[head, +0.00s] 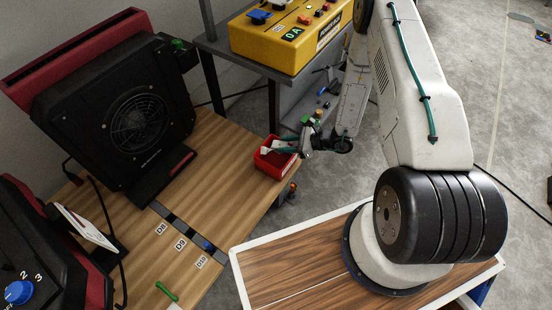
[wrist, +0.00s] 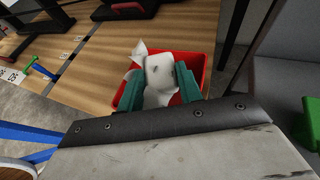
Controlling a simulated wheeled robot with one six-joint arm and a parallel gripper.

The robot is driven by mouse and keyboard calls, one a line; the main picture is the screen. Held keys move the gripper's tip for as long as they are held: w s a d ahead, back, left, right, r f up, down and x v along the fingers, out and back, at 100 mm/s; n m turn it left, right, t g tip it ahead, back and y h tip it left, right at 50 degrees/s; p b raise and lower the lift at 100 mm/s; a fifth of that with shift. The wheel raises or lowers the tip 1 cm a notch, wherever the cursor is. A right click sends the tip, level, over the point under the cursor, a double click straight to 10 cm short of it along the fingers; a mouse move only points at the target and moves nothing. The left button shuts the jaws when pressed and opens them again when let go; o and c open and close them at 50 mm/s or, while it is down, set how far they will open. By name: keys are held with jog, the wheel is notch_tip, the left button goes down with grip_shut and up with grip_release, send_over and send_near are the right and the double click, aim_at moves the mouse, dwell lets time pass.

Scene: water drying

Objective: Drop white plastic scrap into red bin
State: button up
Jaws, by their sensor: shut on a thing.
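The red bin (head: 264,161) sits at the right edge of the wooden table in the head view. It also shows in the wrist view (wrist: 206,62), behind and below the fingers. My gripper (head: 283,150) is over the bin. In the wrist view my gripper (wrist: 160,88) has its two green fingers shut on a white plastic scrap (wrist: 160,70). More white material shows around and below the held piece; I cannot tell whether it is the same scrap or other pieces in the bin. The gap between the scrap and the bin floor is hidden.
A wooden table (head: 215,150) carries a black fan unit (head: 125,115) at the left and a slotted strip with labels D8, D9 and D10. A yellow control box (head: 285,45) stands on a grey stand behind. A green-handled tool (head: 166,291) lies at the front.

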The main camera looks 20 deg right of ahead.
jog(key=shift+d+f, duration=0.1)
jog(key=shift+f, duration=1.05)
jog(key=o, duration=1)
jog(key=shift+o, duration=0.2)
jog(key=v, duration=0.7)
jog(key=shift+s+d+r, duration=0.2)
jog(key=shift+s+d, duration=0.05)
jog(key=shift+d, duration=0.05)
